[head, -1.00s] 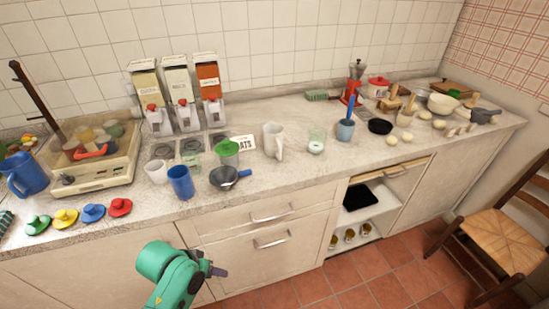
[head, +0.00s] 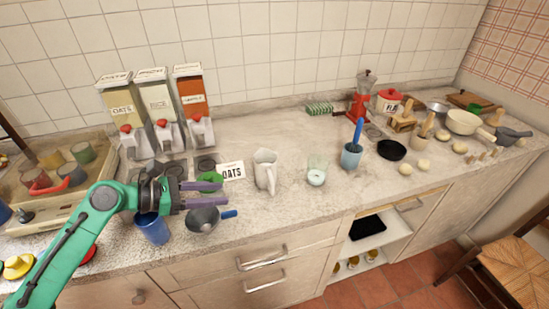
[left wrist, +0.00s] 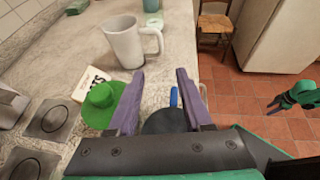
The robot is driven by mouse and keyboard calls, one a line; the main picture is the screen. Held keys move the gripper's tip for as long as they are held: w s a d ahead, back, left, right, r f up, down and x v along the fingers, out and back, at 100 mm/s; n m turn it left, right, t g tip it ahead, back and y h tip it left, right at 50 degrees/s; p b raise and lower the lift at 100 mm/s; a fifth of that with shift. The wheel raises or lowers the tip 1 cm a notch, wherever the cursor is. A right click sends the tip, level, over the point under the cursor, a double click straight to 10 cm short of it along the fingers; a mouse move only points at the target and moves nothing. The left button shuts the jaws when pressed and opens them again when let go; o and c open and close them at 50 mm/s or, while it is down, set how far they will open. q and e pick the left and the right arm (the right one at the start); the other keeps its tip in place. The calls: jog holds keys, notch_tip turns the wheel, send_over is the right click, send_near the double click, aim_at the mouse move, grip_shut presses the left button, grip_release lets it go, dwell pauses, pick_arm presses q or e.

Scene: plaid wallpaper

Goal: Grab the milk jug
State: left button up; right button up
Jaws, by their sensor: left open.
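The white milk jug (head: 265,170) stands upright on the counter with its handle toward the front right; it also shows in the left wrist view (left wrist: 122,42). My left gripper (head: 222,194) is open and empty, left of the jug and apart from it, its purple fingers pointing right. In the left wrist view my left gripper (left wrist: 160,76) has its fingers spread, with the jug beyond them to the upper left. My right gripper (left wrist: 274,103) shows small at the right edge of the left wrist view; its opening is too small to tell.
A green hat-like item (left wrist: 101,103), an oats card (head: 233,171) and a dark pan with a blue handle (head: 203,219) lie near the left gripper. A blue cup (head: 152,229) stands below it. A glass (head: 317,172) stands right of the jug. Counter behind the jug is clear.

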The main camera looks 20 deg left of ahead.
pick_arm(q)
jog(key=x, duration=0.7)
jog(key=shift+d+r+p, duration=0.25)
jog(key=shift+d+p, duration=0.15)
jog(key=shift+d, duration=0.2)
jog(key=x, duration=0.2)
jog(key=p+x, duration=0.1)
jog(key=x, duration=0.2)
jog(key=shift+w+a, duration=0.1)
jog(key=shift+w, duration=0.3)
jog(key=shift+w+d+f, duration=0.15)
jog(key=shift+d+f, duration=0.1)
jog(key=shift+d, duration=0.05)
jog(key=shift+w+f, duration=0.15)
grip_shut()
pick_arm(e)
jog(key=shift+s+r, duration=0.15)
jog(key=shift+r, duration=0.4)
jog(key=shift+s+r, duration=0.15)
jog(key=shift+r, duration=0.35)
jog(key=shift+w, duration=0.1)
